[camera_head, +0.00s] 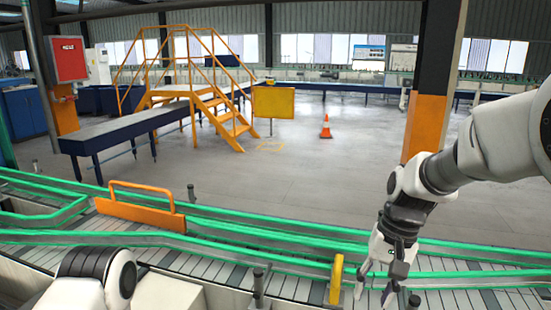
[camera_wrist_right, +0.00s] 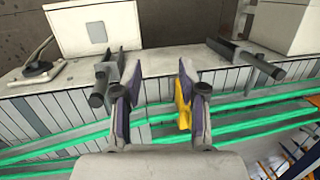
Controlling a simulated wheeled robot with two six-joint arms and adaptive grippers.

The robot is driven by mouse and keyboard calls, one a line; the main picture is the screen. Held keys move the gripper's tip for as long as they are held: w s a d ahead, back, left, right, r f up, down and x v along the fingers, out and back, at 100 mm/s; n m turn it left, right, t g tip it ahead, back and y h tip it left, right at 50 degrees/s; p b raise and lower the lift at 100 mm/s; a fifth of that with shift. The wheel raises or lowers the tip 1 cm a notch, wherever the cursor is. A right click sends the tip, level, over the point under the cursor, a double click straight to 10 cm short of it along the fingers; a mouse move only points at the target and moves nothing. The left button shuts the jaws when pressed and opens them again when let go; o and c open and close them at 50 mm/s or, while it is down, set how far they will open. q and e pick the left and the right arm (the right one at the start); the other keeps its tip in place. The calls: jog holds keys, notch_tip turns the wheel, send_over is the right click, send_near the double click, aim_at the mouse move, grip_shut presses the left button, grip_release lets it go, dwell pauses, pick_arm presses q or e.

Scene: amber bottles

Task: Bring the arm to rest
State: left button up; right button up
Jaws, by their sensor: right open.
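My right arm comes in from the right in the head view. Its gripper (camera_head: 375,285) points down over the near conveyor, just right of a yellow bracket (camera_head: 335,279). In the right wrist view the two fingers of this gripper (camera_wrist_right: 160,80) stand apart with nothing between them. The yellow bracket (camera_wrist_right: 183,112) shows there partly hidden behind the finger on the right. A white and black part of my left arm shows at the lower left of the head view, but its gripper is out of the picture. No amber bottle is in view.
The conveyor has green guide rails (camera_head: 240,232) and an orange plate with a handle (camera_head: 140,213). Grey posts stand along its near edge. Beyond are open floor (camera_head: 300,180), orange stairs (camera_head: 225,125), a traffic cone (camera_head: 326,127) and an orange-and-black column (camera_head: 425,127).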

jog(key=s+d+f+g+b, duration=0.1)
jog(key=s+f+g, duration=0.35)
jog(key=f, duration=0.75)
jog(key=s+d+f+g+b, duration=0.1)
jog(key=s+d+f+b, duration=0.1)
jog(key=s+f, duration=0.8)
jog(key=s+d+f+n+h+b, duration=0.1)
jog(key=s+d+f, duration=0.1)
jog(key=s+f, duration=0.75)
jog(key=s+d+f+h+b, duration=0.1)
jog(key=s+d+f, duration=0.1)
jog(key=s+f, duration=0.7)
jog(key=w+f+n+t, duration=0.1)
jog(key=w+t, duration=0.5)
jog(key=w, duration=0.1)
jog(key=shift+w+n, duration=0.15)
jog(key=shift+n, duration=0.25)
